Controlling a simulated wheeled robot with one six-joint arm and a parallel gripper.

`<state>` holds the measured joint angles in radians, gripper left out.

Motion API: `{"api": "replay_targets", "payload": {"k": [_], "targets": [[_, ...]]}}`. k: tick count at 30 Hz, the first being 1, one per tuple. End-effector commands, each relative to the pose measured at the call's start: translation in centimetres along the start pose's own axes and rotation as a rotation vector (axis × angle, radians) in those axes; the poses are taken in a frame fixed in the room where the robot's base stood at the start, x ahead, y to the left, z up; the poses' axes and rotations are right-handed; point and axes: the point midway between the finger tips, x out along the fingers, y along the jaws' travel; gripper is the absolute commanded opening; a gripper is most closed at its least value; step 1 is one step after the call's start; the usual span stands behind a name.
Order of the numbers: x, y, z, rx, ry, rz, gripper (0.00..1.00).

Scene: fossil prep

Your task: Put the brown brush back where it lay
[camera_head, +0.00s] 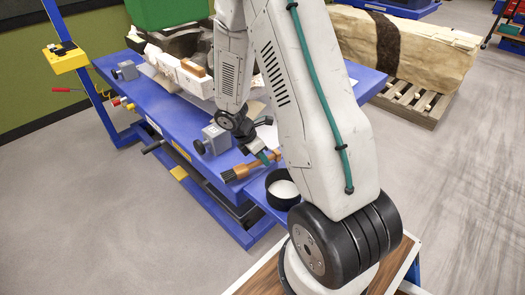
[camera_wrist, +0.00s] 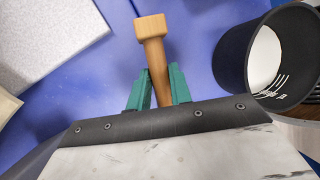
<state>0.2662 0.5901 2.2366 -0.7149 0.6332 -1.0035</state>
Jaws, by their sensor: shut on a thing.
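The brown brush (camera_head: 239,172) has a wooden handle and dark bristles. In the head view it is at the front part of the blue table (camera_head: 176,133), bristles pointing left. My gripper (camera_head: 265,158) is shut on its handle. In the wrist view the green fingertips of my gripper (camera_wrist: 159,88) stand on both sides of the wooden handle (camera_wrist: 154,50), and the square handle end points up in the picture. The bristles are hidden there. I cannot tell whether the brush touches the table.
A black cup with a white inside (camera_head: 283,188) stands right of the brush, also close by in the wrist view (camera_wrist: 236,52). A grey clamp block (camera_head: 216,139) is just left of my gripper. A fossil block (camera_head: 190,78) lies farther back on the table.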

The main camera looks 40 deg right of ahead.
Motion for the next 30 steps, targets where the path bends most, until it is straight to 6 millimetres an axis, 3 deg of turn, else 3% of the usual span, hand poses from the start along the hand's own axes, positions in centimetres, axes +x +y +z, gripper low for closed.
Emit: {"api": "replay_targets", "payload": {"k": [14, 15, 18, 26, 30], "targets": [[1.0, 0.2, -0.2, 0.002, 0.001, -0.001, 0.00], [1.0, 0.2, -0.2, 0.002, 0.001, -0.001, 0.23], [1.0, 0.2, -0.2, 0.002, 0.001, -0.001, 0.46], [0.9, 0.2, -0.2, 0.002, 0.001, -0.001, 0.46], [-0.2, 0.2, -0.2, 0.004, 0.000, 0.001, 0.46]]}}
